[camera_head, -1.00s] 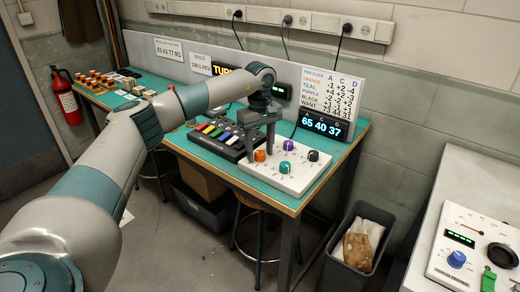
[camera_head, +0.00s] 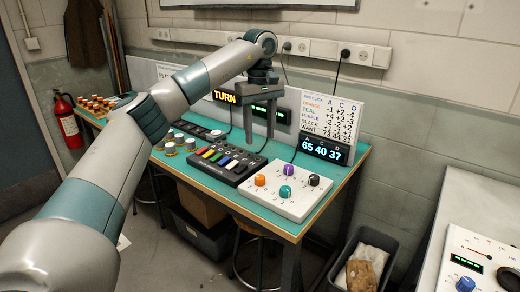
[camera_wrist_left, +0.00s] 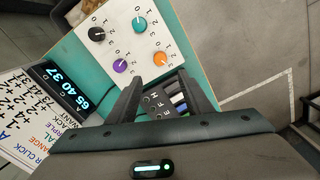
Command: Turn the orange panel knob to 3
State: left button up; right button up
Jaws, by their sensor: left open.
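The orange knob (camera_head: 260,180) is at the left corner of a white panel (camera_head: 296,204) on the teal bench. It shows in the wrist view (camera_wrist_left: 160,58) just beyond my fingertips, with 1, 2 and 3 printed around it; I cannot read its setting surely. A purple knob (camera_head: 289,169), a teal knob (camera_head: 285,192) and a black knob (camera_head: 314,180) share the panel. My left gripper (camera_head: 259,138) is open and empty, pointing down above the bench behind the orange knob and apart from it; it also shows in the wrist view (camera_wrist_left: 165,88). My right gripper is not in view.
A display (camera_head: 321,149) reads 65 40 37, below a card (camera_head: 331,115) of per-click values. A dark block with coloured keys (camera_head: 222,161) lies left of the panel. Grey knobs (camera_head: 171,148) stand farther left. A grey bin (camera_head: 358,262) is on the floor.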

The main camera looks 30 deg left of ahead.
pick_arm(q)
notch_tip(320, 180, up, 3)
jog(key=shift+f, duration=0.1)
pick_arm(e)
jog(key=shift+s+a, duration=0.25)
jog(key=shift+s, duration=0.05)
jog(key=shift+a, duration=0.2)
